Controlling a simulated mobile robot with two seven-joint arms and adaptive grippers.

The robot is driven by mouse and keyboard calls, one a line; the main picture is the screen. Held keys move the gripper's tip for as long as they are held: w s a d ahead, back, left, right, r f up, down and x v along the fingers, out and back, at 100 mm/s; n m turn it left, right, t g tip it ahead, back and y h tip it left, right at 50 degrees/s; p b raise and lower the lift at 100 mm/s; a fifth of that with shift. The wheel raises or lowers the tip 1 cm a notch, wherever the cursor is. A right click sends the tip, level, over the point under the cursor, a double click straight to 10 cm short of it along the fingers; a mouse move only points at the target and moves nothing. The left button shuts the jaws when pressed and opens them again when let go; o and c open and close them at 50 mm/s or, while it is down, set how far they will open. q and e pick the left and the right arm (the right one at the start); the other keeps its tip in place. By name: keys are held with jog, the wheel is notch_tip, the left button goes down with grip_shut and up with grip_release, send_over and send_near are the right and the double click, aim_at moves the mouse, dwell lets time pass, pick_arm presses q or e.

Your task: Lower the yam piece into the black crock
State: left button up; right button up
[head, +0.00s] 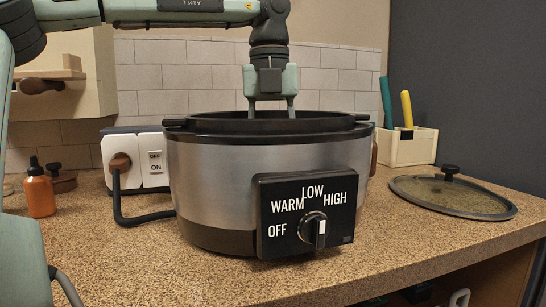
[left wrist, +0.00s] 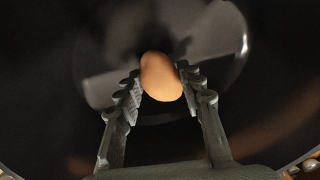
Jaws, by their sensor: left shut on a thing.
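The slow cooker (head: 215,185) stands on the counter with the black crock (head: 190,124) seated in it, its lid off. My left gripper (head: 271,113) points straight down into the crock's mouth, and its fingertips are hidden behind the near rim. In the left wrist view my left gripper (left wrist: 160,90) is shut on the yam piece (left wrist: 161,76), a rounded orange-brown lump. The dark, shiny inside of the crock (left wrist: 205,45) surrounds it. I cannot tell whether the yam piece touches the bottom. The head view hides the yam piece. My right gripper is not in view.
A glass lid (head: 452,197) lies on the counter at right. A cream box (head: 408,147) with teal and yellow handles stands behind it. A switched outlet (head: 136,160) with a black cord and an orange bottle (head: 39,192) are at left. The counter front is clear.

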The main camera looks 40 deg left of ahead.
pick_arm(q)
jog(key=shift+f+b, duration=0.5)
jog(key=shift+f, duration=0.5)
jog(key=o, duration=1.3)
jog(key=shift+c, duration=0.2)
notch_tip(320, 180, up, 12)
jog(key=shift+a, duration=0.2)
jog(key=shift+s, duration=0.1)
